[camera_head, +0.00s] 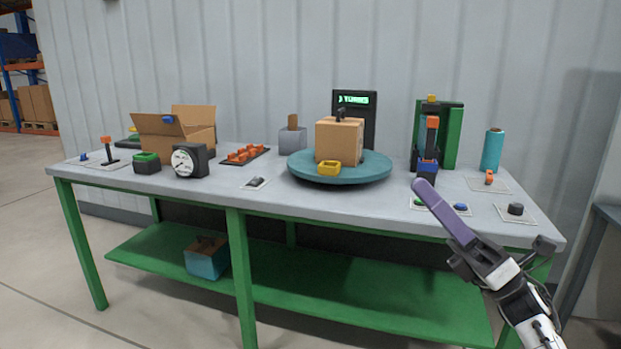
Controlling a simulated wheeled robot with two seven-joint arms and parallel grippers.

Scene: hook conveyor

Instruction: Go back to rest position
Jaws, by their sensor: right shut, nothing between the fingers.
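My right gripper (492,262) is at the lower right, in front of the table's right front edge. It is shut. A long purple bar (443,211) extends from the gripper up and left, over the table edge; how it is attached cannot be told. My left gripper is not in view. The grey-topped table (330,207) with green legs stands ahead.
A blue turntable (340,181) carries a cardboard box (339,142) and a yellow block. An open carton (175,140) and black gauge (190,161) stand left. A green stand (450,135) and teal cylinder (492,150) stand right. Floor at left is clear.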

